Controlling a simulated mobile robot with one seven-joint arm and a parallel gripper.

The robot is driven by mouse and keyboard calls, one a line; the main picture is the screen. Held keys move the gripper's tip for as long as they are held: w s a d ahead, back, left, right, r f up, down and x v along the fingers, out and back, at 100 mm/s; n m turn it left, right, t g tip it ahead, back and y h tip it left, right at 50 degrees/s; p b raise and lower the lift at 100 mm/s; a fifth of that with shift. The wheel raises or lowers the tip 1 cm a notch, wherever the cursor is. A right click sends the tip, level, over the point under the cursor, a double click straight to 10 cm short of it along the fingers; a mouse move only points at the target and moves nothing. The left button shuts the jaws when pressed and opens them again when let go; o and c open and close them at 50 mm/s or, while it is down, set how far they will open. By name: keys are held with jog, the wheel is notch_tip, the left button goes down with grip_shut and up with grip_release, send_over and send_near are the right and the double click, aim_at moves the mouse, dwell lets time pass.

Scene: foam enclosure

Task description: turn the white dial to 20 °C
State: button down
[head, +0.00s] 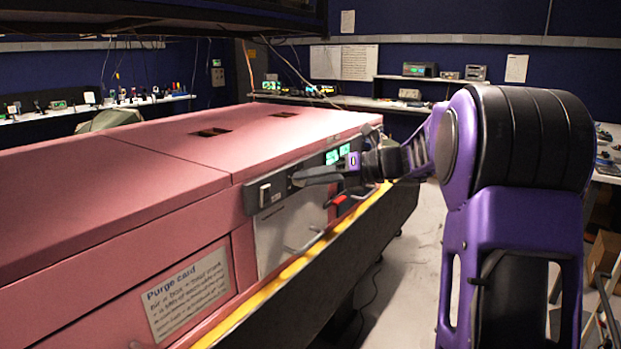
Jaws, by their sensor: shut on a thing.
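A grey control panel (275,190) is set in the front of the pink enclosure (190,165). My gripper (298,178) is at the panel, with its dark fingers reaching left along it from the purple arm. The fingers are shut at the panel face, where the white dial is hidden behind them. The dial's mark and scale cannot be read from here. Two small green displays (331,157) glow on the panel just beyond the gripper; their digits are too small to read.
A white rocker switch (264,194) sits on the panel left of the fingers. A red-handled part (338,200) is below the gripper. A yellow edge strip (290,270) runs along the front. A purge card plate (188,294) is at lower left. The floor (400,265) at right is open.

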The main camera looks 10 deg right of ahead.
jog(key=n+t+h+b, duration=0.1)
jog(key=n+t+h, duration=0.1)
jog(key=n, duration=0.3)
jog(key=s+a+n+t+h, duration=0.1)
jog(key=n+t+h, duration=0.1)
jog(key=n, duration=0.4)
jog(key=n+t+h+b, duration=0.1)
jog(key=n+t+h, duration=0.1)
jog(key=n+t, duration=0.2)
jog(key=shift+s+a+f+n+b, duration=0.15)
jog(key=shift+f+n+b, duration=0.2)
jog(key=shift+n, duration=0.55)
dwell(0.4)
jog(key=c, duration=0.6)
grip_release()
